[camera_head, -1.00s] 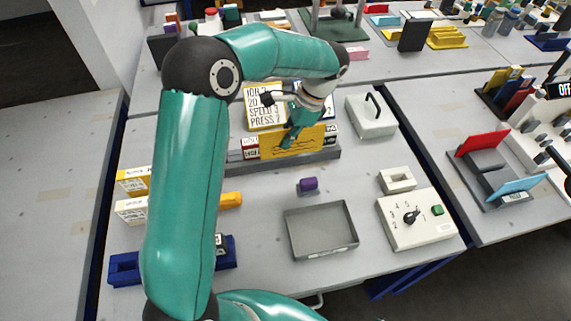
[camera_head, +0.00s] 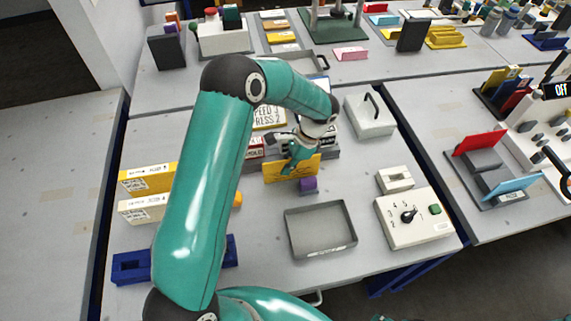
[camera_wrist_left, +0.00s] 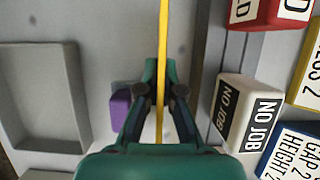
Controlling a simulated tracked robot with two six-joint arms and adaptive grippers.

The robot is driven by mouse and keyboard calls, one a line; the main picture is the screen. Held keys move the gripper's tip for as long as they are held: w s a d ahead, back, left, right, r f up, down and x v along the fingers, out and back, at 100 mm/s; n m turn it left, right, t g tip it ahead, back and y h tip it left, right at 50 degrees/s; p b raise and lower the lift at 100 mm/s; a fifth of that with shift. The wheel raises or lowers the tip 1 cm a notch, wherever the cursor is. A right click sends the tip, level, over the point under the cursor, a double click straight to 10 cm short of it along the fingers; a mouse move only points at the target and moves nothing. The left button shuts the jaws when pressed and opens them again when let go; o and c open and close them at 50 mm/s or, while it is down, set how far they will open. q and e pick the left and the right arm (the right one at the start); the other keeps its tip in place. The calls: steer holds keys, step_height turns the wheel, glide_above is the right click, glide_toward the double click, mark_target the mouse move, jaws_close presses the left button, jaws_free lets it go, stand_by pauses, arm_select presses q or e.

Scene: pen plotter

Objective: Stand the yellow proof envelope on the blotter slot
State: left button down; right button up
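The yellow proof envelope (camera_head: 285,171) is a thin flat panel held on edge, a little in front of the grey rack. My left gripper (camera_head: 299,158) is shut on its upper part. In the left wrist view the envelope (camera_wrist_left: 163,55) is seen edge-on as a yellow strip between the fingers of my left gripper (camera_wrist_left: 163,95). A small pale block with a slot (camera_head: 394,180) sits to the right; I cannot tell whether it is the blotter slot. My right gripper is not in view.
A purple piece (camera_head: 308,185) lies just below the envelope. A grey open tray (camera_head: 321,252) and a control box with a knob (camera_head: 416,222) are nearer the front. A blue slotted holder (camera_head: 130,266) is at left.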

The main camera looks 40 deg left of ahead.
arm_select(q)
steer(key=shift+f, duration=0.15)
steer(key=c, duration=1.3)
jaws_free()
